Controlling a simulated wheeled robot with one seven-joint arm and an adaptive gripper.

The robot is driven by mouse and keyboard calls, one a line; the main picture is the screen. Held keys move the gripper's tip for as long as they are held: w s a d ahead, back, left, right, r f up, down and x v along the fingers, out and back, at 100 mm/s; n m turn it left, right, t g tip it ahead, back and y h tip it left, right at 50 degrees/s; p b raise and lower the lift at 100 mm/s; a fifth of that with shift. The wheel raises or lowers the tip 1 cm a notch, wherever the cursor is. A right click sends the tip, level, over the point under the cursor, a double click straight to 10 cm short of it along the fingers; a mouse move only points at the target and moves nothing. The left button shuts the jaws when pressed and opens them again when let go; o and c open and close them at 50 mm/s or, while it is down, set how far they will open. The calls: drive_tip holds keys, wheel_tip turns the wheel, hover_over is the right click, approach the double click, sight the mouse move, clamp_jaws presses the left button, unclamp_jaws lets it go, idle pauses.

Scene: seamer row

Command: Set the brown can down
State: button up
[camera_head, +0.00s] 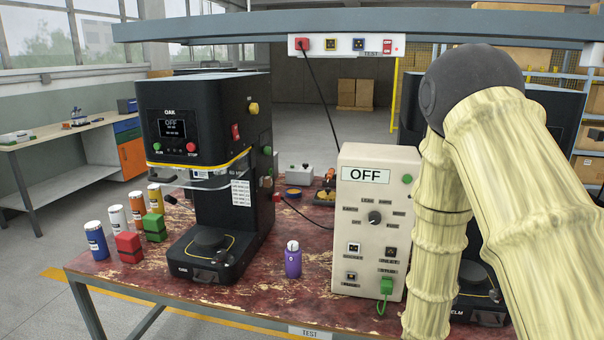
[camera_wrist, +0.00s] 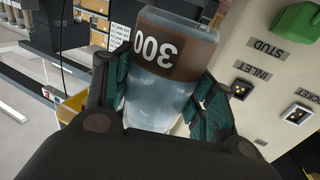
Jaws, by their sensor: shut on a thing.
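The brown can (camera_wrist: 178,48) is in my gripper (camera_wrist: 165,88) in the wrist view. It has a brown band marked 300, which reads upside down there, and a grey, shiny body. The teal finger pads press on it from both sides. The control box with its green plug stands close on the right in that view. In the head view my arm covers the right side, and neither my gripper nor the brown can shows. I cannot tell whether the can touches anything beneath it.
The worn red table (camera_head: 240,318) bears the black OAK machine (camera_head: 205,120), a purple can (camera_head: 293,262) and the beige OFF control box (camera_head: 372,215). Another black machine is partly hidden behind my arm.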

drive_tip(key=s+a+f+n+t+y+p, duration=0.1)
drive_tip(key=s+a+f+n+y+p, duration=0.1)
drive_tip(key=a, duration=0.6)
drive_tip(key=s+a+f+n+t+y+p, duration=0.1)
drive_tip(key=s+a+f+n+y+p, duration=0.1)
drive_tip(key=a+f+y, duration=0.5)
drive_tip(key=shift+s+a+f+n+t, duration=0.3)
drive_tip(key=shift+s+a+n, duration=0.2)
drive_tip(key=shift+a+n, duration=0.55)
drive_tip(key=shift+r, duration=0.1)
drive_tip(key=w+d+r+m+g+h+b, duration=0.1)
drive_tip(key=d+r+m+g+h+b, duration=0.2)
drive_tip(key=d, duration=0.9)
drive_tip(key=w+d+r+m+g+h+b, duration=0.2)
drive_tip(key=d+r+m+h, duration=0.4)
drive_tip(key=d+r+h, duration=0.4)
drive_tip(key=d+r+g+b, duration=0.1)
drive_tip(key=d+b, duration=0.1)
drive_tip(key=d, duration=0.1)
drive_tip(key=shift+w+r+m, duration=0.1)
drive_tip(key=shift+w+m, duration=0.05)
drive_tip(key=shift+m, duration=0.1)
